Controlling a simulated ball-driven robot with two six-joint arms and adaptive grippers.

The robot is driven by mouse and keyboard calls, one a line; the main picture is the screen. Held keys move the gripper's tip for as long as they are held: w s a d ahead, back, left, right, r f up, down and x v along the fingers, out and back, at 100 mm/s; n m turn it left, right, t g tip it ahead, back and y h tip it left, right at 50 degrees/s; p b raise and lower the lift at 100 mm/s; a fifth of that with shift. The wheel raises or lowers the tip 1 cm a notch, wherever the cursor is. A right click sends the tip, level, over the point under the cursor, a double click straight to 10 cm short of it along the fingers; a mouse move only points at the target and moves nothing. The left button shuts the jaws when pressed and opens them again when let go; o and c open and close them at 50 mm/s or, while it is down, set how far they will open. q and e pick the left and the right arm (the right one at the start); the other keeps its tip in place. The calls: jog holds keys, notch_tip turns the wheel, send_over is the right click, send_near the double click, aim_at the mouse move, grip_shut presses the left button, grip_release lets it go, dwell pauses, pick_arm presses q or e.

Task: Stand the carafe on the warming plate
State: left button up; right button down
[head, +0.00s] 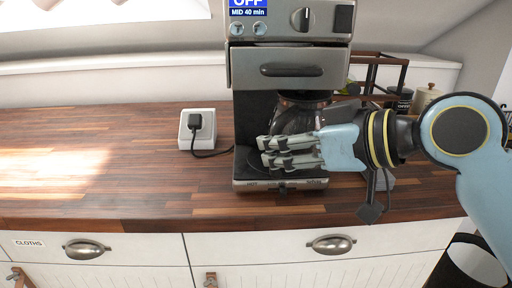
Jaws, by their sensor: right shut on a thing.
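The glass carafe (289,121) with a dark rim is inside the bay of the coffee maker (290,68), below the brewing head, and looks upright. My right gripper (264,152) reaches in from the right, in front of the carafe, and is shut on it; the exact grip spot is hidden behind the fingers. The dark warming plate (256,172) is at the foot of the machine, partly covered by the gripper. The carafe's bottom is hidden, so I cannot tell whether it touches the plate. My left gripper is not in view.
A white socket box (197,137) with a black plug and cord is left of the machine. A dark rack (380,75) and jars (425,98) stand behind on the right. The wooden counter (90,185) is clear on the left.

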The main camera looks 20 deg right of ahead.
jog(key=shift+w+a, duration=0.35)
jog(key=shift+w, duration=0.25)
jog(key=x, duration=0.3)
jog(key=shift+w+a+f, duration=0.15)
jog(key=shift+f, duration=0.25)
jog(key=c, duration=1.3)
grip_release()
jog(key=shift+f, duration=0.1)
jog(key=shift+r+p+v, duration=0.1)
jog(key=shift+p+v, duration=0.25)
jog(key=shift+v, duration=2.75)
jog(key=shift+r+p+v, duration=0.15)
jog(key=shift+p+v, duration=0.15)
jog(key=shift+v, duration=2.75)
